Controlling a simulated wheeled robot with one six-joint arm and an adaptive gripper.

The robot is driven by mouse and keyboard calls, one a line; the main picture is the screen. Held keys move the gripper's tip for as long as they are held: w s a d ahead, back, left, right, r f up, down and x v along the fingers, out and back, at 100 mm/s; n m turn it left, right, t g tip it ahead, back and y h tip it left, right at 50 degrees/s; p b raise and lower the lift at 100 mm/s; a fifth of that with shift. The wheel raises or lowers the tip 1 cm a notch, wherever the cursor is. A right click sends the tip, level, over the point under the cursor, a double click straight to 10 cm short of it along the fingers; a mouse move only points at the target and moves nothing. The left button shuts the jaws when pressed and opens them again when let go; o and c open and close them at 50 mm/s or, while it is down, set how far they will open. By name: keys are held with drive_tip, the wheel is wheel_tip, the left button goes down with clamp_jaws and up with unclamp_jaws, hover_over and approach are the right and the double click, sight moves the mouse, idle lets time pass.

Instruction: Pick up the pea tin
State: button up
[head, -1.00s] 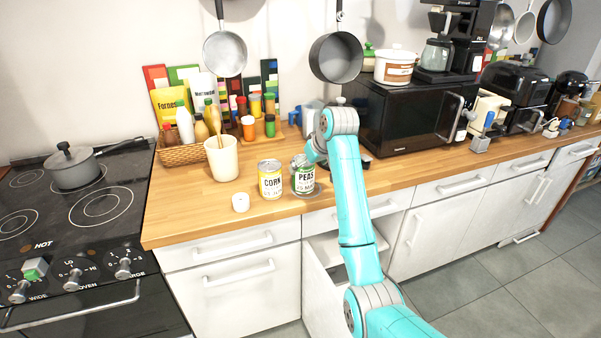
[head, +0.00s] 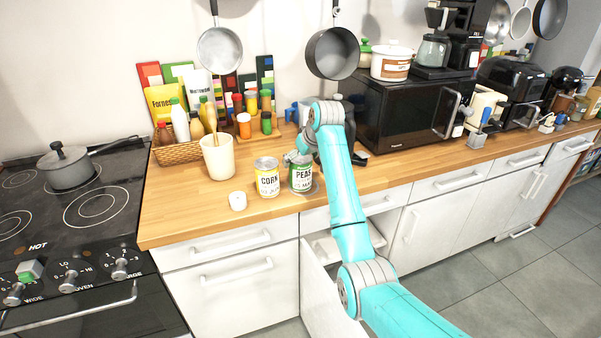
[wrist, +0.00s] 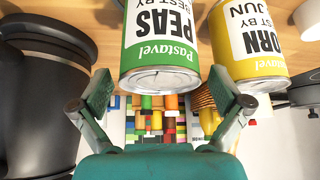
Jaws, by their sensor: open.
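The pea tin (head: 301,174), with a green and white PEAS label, stands upright on the wooden counter, just right of the corn tin (head: 267,178). In the wrist view the picture is upside down, and the pea tin (wrist: 160,45) shows large ahead of and between the fingers. My gripper (wrist: 160,97) is open, with one finger on each side of the tin's line and nothing held. The corn tin (wrist: 252,45) is close beside the right finger in that view. In the head view my gripper is partly hidden behind my arm, by the tin's top.
A small white cylinder (head: 237,201) and a cream utensil pot (head: 217,156) stand left of the tins. Spice jars (head: 256,114) are behind. A microwave (head: 415,112) is at right. A dark rounded object (wrist: 45,90) is close to the left finger.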

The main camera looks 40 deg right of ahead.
drive_tip(key=shift+x, duration=1.3)
drive_tip(key=c, duration=1.6)
drive_tip(key=shift+r, duration=0.15)
